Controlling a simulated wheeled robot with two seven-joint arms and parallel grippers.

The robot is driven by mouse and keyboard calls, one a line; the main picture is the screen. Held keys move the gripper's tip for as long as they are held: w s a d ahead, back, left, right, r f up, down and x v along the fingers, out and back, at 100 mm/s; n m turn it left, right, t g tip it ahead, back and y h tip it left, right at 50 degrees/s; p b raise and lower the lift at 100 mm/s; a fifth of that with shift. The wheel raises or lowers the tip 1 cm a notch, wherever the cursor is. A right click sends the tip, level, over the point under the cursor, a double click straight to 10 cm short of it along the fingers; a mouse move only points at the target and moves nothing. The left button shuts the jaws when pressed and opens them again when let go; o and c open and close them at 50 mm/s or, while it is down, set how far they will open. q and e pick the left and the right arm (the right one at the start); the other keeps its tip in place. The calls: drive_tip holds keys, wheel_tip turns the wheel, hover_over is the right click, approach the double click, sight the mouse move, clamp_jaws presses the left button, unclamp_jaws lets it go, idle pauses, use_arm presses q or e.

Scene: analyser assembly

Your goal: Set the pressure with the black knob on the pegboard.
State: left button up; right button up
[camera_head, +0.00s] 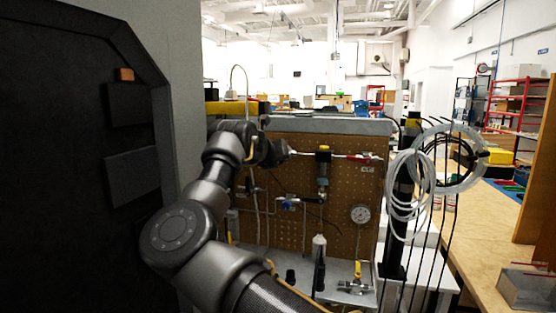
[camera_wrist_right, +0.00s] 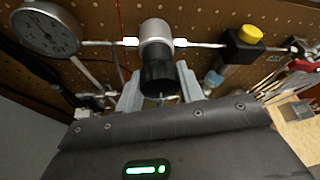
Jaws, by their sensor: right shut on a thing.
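In the right wrist view, the black knob (camera_wrist_right: 157,80) sits below a silver cylindrical body (camera_wrist_right: 155,32) on a metal pipe line. My right gripper (camera_wrist_right: 160,74) has one grey finger on each side of the knob and is shut on it. In the head view, the dark wrist of my right arm (camera_head: 262,151) is at the upper left of the brown pegboard (camera_head: 285,228). The arm hides the knob and the fingertips there. My left gripper is not in view.
A round gauge (camera_wrist_right: 46,30) is left of the knob in the wrist view, and a yellow-capped fitting (camera_wrist_right: 243,42) is to its right. Another gauge (camera_head: 360,213) is lower on the pegboard. Coiled clear tubing (camera_head: 412,185) hangs at the right. A dark panel (camera_head: 75,160) fills the left.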

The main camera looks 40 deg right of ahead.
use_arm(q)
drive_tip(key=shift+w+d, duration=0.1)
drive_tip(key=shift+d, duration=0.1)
use_arm(e)
drive_tip(key=shift+f, duration=0.2)
drive_tip(key=o, duration=1)
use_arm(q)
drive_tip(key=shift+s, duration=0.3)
use_arm(e)
drive_tip(key=shift+r, duration=0.1)
drive_tip(key=shift+s+a, duration=0.1)
drive_tip(key=shift+a, duration=0.05)
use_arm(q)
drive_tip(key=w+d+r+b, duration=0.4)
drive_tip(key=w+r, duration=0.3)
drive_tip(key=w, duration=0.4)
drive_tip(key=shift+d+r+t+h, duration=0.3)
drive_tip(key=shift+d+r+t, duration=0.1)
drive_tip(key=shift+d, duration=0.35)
use_arm(e)
drive_tip(key=shift+v, duration=5.25)
